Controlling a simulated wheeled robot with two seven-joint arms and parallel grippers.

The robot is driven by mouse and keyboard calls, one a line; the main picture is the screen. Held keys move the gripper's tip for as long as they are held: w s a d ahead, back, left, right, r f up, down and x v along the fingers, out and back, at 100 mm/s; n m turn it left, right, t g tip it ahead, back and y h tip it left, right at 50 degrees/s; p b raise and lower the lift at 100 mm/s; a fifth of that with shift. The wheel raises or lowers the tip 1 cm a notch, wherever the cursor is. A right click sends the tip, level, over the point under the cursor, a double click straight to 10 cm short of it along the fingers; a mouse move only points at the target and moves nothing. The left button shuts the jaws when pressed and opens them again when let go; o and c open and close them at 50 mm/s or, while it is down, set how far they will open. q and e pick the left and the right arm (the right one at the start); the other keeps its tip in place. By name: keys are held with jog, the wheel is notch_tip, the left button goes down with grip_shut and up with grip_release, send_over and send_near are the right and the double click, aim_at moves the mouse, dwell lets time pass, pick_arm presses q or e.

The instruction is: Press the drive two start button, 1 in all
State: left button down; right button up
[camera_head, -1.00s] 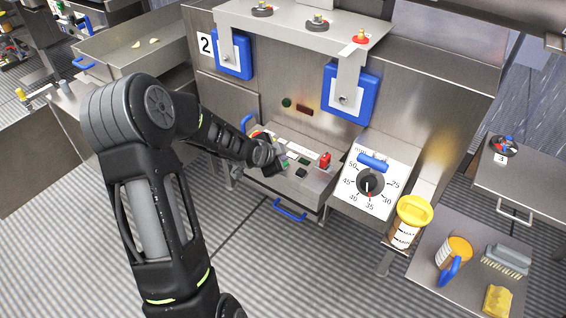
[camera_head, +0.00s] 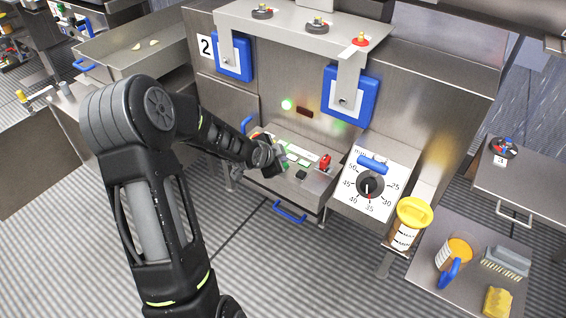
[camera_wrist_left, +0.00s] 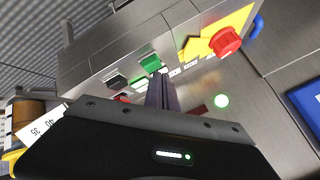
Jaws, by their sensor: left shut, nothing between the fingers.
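The control panel (camera_head: 318,181) juts out below the machine front marked 2, with green and black buttons and a red stop button (camera_head: 325,161) on it. In the left wrist view, the red stop button (camera_wrist_left: 226,42) sits on a yellow plate. A green button (camera_wrist_left: 150,63) and a black button (camera_wrist_left: 117,80) lie close by. My left gripper (camera_head: 279,158) is shut and empty over the left part of the panel. Its fingertips (camera_wrist_left: 160,76) are close to the green button; I cannot tell whether they touch. Small labels are unreadable. My right gripper is not in view.
A round lamp (camera_head: 287,104) on the machine front glows green; a dark red one (camera_head: 305,110) sits beside it. A dial (camera_head: 370,184) stands right of the panel. A jar with a yellow lid (camera_head: 414,212) stands further right. A blue handle (camera_head: 290,211) sticks out below the panel.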

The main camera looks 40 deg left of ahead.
pick_arm(q)
jog(key=shift+r, duration=0.4)
notch_tip(320, 180, up, 5)
jog(key=p, duration=0.4)
dwell(1.0)
